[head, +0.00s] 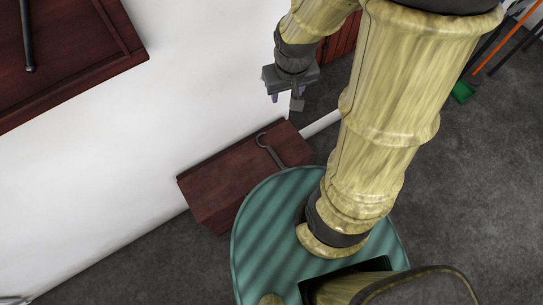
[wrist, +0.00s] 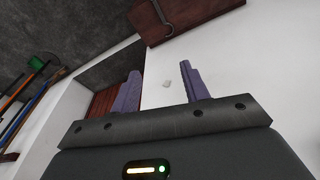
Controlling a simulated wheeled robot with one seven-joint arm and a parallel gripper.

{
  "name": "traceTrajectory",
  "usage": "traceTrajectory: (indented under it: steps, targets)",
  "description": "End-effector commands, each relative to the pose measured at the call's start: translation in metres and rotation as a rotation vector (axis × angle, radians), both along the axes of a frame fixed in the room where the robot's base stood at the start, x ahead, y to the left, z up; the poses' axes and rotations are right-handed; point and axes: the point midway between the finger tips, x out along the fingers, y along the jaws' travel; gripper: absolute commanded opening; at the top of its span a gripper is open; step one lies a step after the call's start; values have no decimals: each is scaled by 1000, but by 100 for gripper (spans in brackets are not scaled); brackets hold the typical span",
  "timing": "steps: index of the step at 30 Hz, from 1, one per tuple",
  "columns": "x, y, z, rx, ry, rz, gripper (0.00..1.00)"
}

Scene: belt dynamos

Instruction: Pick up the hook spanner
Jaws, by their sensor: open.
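The hook spanner (head: 267,148) is a thin dark grey tool with a curved hook at one end. It lies on top of a dark red-brown wooden box (head: 210,197) in the head view. In the wrist view the spanner (wrist: 163,17) shows near the top edge, partly cut off by the frame. My gripper (head: 285,97) is above and beyond the box in the head view, apart from the spanner. In the wrist view its two purple fingers (wrist: 162,92) are spread apart with nothing between them.
A white wall (head: 130,145) runs beside the box. A dark red wooden panel (head: 70,55) with a dark rod is at the upper left. Long-handled tools and a green piece (head: 462,92) stand at the upper right. Grey floor (head: 470,170) is open at right.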

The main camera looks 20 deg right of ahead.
Motion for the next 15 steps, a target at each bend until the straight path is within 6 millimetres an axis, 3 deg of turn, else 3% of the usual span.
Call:
traceTrajectory:
  steps: [1,15]
  targets:
    - [7,-1,-34,-6,14,10,45]
    - [65,-2,-207,-37,118,136,45]
